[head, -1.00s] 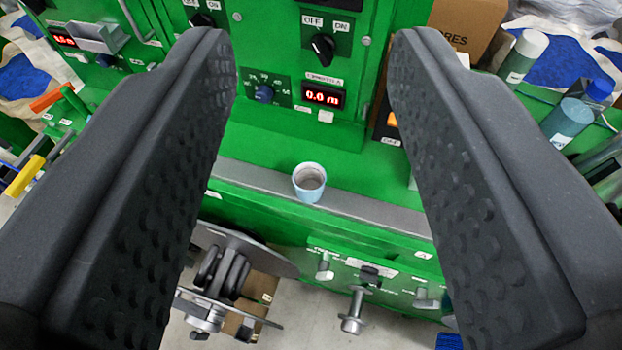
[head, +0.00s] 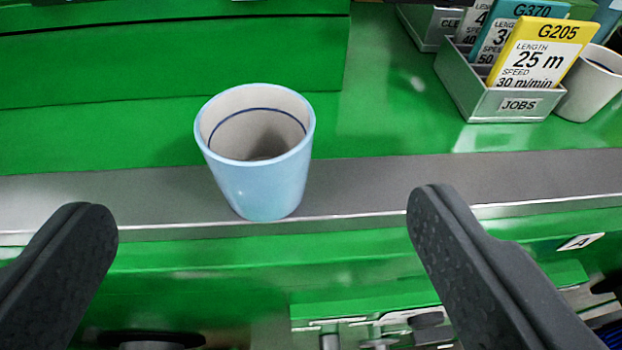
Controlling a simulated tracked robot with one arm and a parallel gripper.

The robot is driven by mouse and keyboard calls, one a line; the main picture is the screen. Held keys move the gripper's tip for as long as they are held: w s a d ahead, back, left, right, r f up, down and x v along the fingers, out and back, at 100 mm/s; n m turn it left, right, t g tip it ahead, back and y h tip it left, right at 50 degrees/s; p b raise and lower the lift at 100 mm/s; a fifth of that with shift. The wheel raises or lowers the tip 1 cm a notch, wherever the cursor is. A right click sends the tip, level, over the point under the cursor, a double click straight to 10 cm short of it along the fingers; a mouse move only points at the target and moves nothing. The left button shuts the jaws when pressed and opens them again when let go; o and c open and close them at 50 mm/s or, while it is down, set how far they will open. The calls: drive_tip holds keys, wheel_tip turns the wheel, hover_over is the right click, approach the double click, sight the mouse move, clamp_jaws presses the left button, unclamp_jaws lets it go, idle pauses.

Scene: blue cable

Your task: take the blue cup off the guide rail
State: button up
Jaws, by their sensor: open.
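The light blue cup (head: 262,188) stands upright on the grey guide rail (head: 365,190), left of the picture's middle. Its inside is pale with a dark blue ring near the rim, and it looks empty. My gripper (head: 262,215) is open, with one dark finger on each side of the picture. The cup is beyond the fingertips and between them in the picture, closer to the left one. Neither finger appears to touch it.
A grey JOBS box (head: 500,100) with upright cards, the front one yellow (head: 545,52), stands at the upper right. A white cup (head: 592,85) is beside it. A green raised housing (head: 170,55) is behind the rail at left. The rail right of the blue cup is clear.

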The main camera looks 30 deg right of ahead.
approach(259, 102)
drive_tip(key=x, duration=0.3)
drive_tip(key=shift+w+d, duration=0.3)
drive_tip(key=shift+d, duration=0.2)
drive_tip(key=w, duration=0.1)
drive_tip(key=w+f, duration=0.2)
drive_tip(key=shift+w+d, duration=0.2)
drive_tip(key=shift+w, duration=0.15)
drive_tip(key=shift+w+d+f, duration=0.1)
drive_tip(key=shift+w+d, duration=0.05)
drive_tip(key=shift+w, duration=0.3)
drive_tip(key=shift+c, duration=0.3)
drive_tip(key=c, duration=1)
drive_tip(key=shift+c, duration=0.2)
